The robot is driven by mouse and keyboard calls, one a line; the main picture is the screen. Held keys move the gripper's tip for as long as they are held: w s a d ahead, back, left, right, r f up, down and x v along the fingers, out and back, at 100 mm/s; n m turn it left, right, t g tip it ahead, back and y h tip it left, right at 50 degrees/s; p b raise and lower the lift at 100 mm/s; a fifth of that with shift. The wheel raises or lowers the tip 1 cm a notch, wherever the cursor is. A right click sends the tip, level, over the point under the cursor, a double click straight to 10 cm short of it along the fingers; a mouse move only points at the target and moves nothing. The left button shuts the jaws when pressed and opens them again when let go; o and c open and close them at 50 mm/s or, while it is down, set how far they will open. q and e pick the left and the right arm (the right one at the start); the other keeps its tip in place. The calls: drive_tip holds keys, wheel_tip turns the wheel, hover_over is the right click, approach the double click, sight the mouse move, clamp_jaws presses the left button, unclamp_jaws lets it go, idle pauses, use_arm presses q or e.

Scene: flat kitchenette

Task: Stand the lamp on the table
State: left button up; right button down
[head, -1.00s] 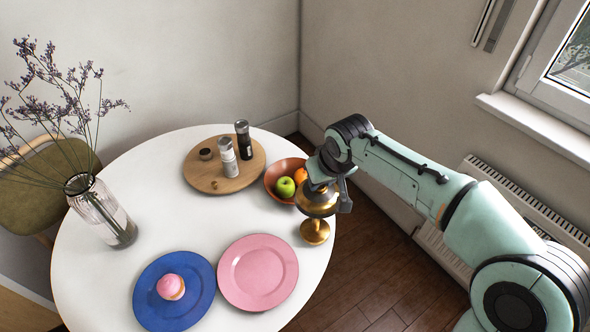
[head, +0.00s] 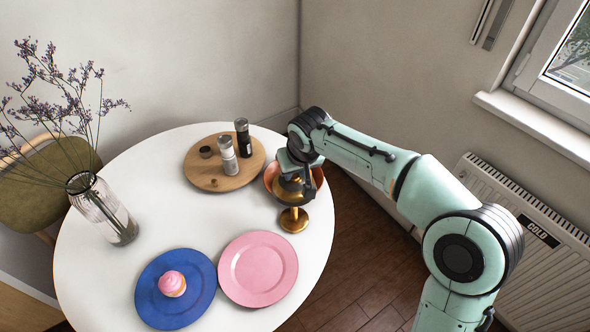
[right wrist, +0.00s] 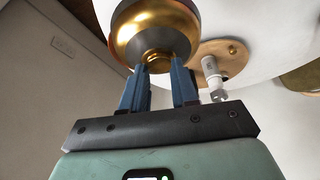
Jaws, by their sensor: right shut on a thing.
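The brass lamp (head: 294,219) is upright at the right part of the round white table (head: 190,228), in front of the fruit bowl. From the head view I cannot tell whether its round foot touches the tabletop. My right gripper (head: 293,180) is around the lamp's upper part and covers some of it. In the right wrist view the gripper's blue fingers (right wrist: 160,88) are shut on the lamp's narrow neck, below its round gold and dark body (right wrist: 155,38). My left gripper is not in view.
An orange-brown bowl (head: 318,177) is close behind the lamp, mostly hidden by my gripper. A round wooden board (head: 205,178) holds shakers. The table's middle is clear.

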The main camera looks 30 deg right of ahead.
drive_tip(key=shift+f, duration=0.1)
idle(0.3)
drive_tip(key=c, duration=0.9)
unclamp_jaws()
drive_tip(key=shift+f, duration=0.15)
drive_tip(key=shift+o, duration=0.2)
drive_tip(key=shift+r, duration=0.2)
drive_tip(key=p+v, duration=0.1)
drive_tip(key=v, duration=1.1)
